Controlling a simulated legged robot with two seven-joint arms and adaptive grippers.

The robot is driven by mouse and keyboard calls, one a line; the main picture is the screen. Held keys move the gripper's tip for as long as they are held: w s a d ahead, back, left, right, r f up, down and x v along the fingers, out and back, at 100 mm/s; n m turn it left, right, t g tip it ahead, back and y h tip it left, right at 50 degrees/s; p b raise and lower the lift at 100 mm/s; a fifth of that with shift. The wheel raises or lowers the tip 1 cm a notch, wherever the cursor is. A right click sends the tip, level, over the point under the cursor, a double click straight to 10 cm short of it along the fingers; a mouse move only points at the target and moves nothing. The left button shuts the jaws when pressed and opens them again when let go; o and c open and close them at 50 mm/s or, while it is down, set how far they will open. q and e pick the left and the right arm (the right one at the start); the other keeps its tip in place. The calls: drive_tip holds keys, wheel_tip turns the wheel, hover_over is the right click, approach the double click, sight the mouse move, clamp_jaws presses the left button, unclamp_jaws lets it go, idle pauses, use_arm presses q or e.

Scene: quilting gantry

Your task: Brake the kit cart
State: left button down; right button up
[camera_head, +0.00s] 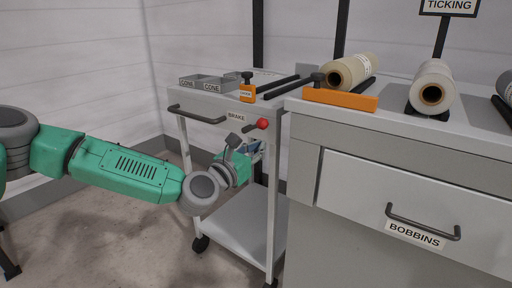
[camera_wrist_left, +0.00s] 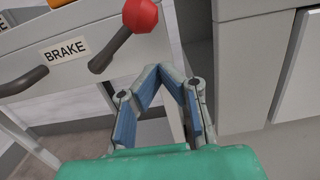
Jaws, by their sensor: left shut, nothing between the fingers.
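The kit cart (camera_head: 226,222) is a pale two-level trolley on dark casters at the centre of the head view. Its brake lever is a dark bar with a red knob (camera_head: 262,124), to the right of the BRAKE label (camera_head: 236,117). In the left wrist view the red knob (camera_wrist_left: 140,15) is at the top, with the lever slanting up to the right. My left gripper (camera_head: 257,147) is shut and empty, just below the knob in the head view. Its blue-padded fingers (camera_wrist_left: 161,72) meet below the lever, apart from it in the picture. My right gripper is not in view.
The cart's grey handle (camera_head: 200,117) is left of the label. Grey CONE trays (camera_head: 208,84) and an orange clamp (camera_head: 247,92) are on top. A cabinet with a BOBBINS drawer (camera_head: 414,205) stands close on the right, with rolls (camera_head: 432,88) above. Floor at left is open.

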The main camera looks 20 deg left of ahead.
use_arm(q)
drive_tip(key=f+p+v, duration=0.1)
drive_tip(key=p+v, duration=0.1)
drive_tip(key=v, duration=0.8)
drive_tip(key=shift+a+f, duration=0.25)
drive_tip(key=shift+a, duration=0.2)
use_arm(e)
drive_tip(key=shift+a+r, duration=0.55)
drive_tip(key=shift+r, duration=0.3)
